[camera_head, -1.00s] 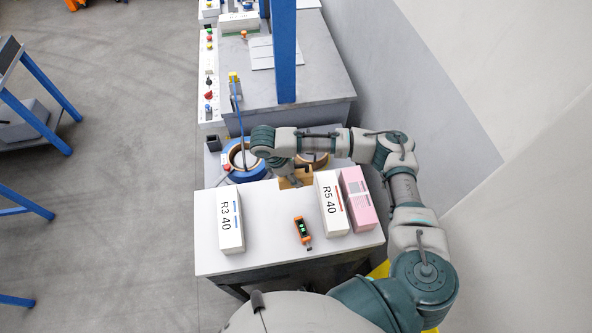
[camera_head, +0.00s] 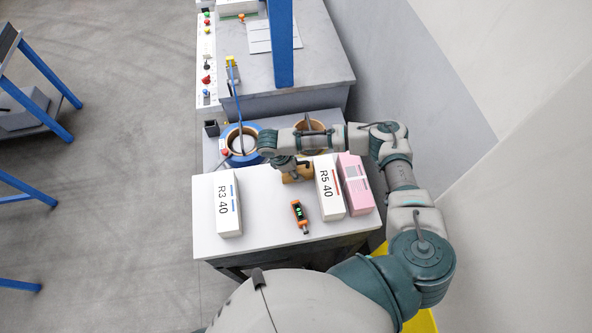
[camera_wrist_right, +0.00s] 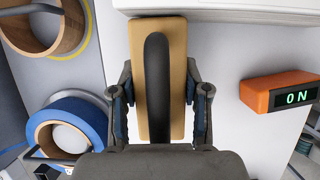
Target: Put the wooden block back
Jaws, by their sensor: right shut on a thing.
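The wooden block (camera_head: 298,174) is tan and sits at the back of the white table, just left of the R5 40 box (camera_head: 329,188). My right gripper (camera_head: 289,170) is shut on the block. In the right wrist view, the block (camera_wrist_right: 178,70) stands between the two fingers of my right gripper (camera_wrist_right: 160,105), with a dark rounded strip over its middle. One end of the block is close to a white box (camera_wrist_right: 220,8); I cannot tell whether they touch. Whether the block touches the tabletop is unclear. My left gripper is not in view.
On the white table (camera_head: 262,228) are the R3 40 box (camera_head: 227,204), a pink box (camera_head: 354,184) and an orange device (camera_head: 299,216), which reads "ON" in the wrist view. Blue (camera_head: 238,145) and brown (camera_head: 311,128) rolls lie behind. The table's middle left is free.

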